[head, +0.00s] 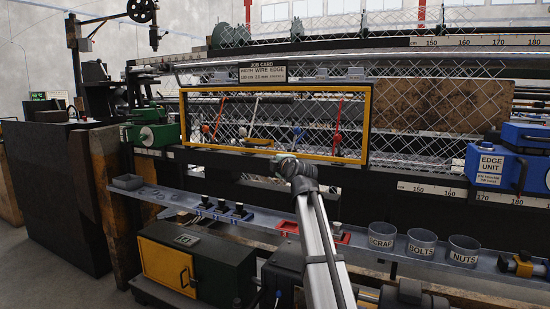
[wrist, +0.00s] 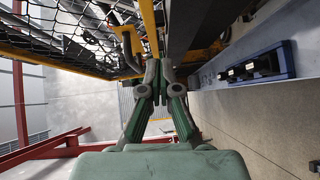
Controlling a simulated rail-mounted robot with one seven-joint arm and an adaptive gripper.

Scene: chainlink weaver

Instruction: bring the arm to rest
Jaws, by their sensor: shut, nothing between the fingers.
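My arm (head: 320,245) rises from the bottom of the head view, and its dark wrist (head: 298,178) is in front of the lower edge of the yellow-framed opening (head: 285,155). The fingers are not clearly seen in the head view. In the wrist view my gripper (wrist: 158,76) shows green and grey fingers closed together at the tips, with nothing between them. The yellow frame (wrist: 150,30) and wire mesh (wrist: 75,25) lie beyond and to the left of the fingertips there.
A shelf below holds black-topped pieces (head: 222,208), a red holder (head: 340,235) and cups labelled SCRAP (head: 382,235), BOLTS (head: 421,242) and NUTS (head: 463,250). A blue edge unit (head: 490,165) is at right. A blue holder (wrist: 262,65) is right of my fingers.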

